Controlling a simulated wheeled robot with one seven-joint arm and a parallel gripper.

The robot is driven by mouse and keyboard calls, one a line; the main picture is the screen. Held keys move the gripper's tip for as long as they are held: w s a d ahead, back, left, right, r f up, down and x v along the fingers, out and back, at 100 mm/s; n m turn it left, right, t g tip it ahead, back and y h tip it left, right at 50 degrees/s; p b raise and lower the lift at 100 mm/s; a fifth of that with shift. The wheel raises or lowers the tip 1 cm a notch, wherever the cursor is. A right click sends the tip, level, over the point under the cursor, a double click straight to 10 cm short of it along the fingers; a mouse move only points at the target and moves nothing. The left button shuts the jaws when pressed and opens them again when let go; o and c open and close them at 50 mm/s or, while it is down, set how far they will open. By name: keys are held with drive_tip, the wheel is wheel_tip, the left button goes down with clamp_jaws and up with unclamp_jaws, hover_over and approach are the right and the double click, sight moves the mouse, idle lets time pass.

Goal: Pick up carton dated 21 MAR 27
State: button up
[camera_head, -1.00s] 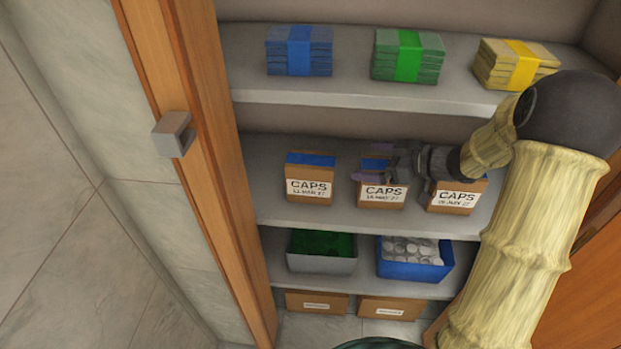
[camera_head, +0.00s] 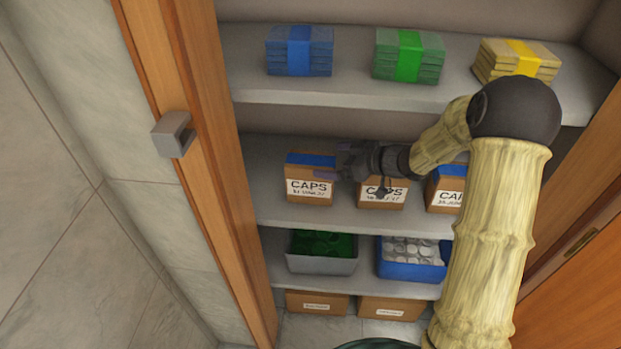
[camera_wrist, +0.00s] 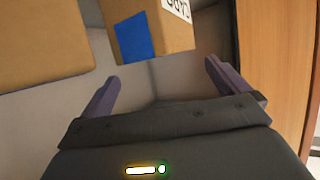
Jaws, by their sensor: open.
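Three brown cartons with blue tops and white CAPS labels stand on the middle shelf: the left carton (camera_head: 309,190), the middle carton (camera_head: 381,194) and the right carton (camera_head: 445,190). Their date lines are too small to read surely. My gripper (camera_head: 326,160) is open and empty, at the upper right of the left carton, and my wrist partly covers the middle carton. In the wrist view a carton (camera_wrist: 172,35) with a blue patch and part of a label lies ahead, beyond my open fingers (camera_wrist: 162,70).
The shelf above holds blue (camera_head: 299,52), green (camera_head: 408,58) and yellow (camera_head: 516,62) banded stacks. Below stand a grey bin (camera_head: 321,265) with green pieces and a blue bin (camera_head: 410,270) with pale caps. A wooden door frame (camera_head: 205,170) bounds the left.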

sight(314, 161)
drive_tip(key=x, duration=0.5)
drive_tip(key=shift+s+a+f, duration=0.1)
drive_tip(key=shift+f, duration=0.1)
drive_tip(key=shift+s, duration=0.1)
drive_tip(key=c, duration=1.6)
drive_tip(key=shift+c, duration=0.2)
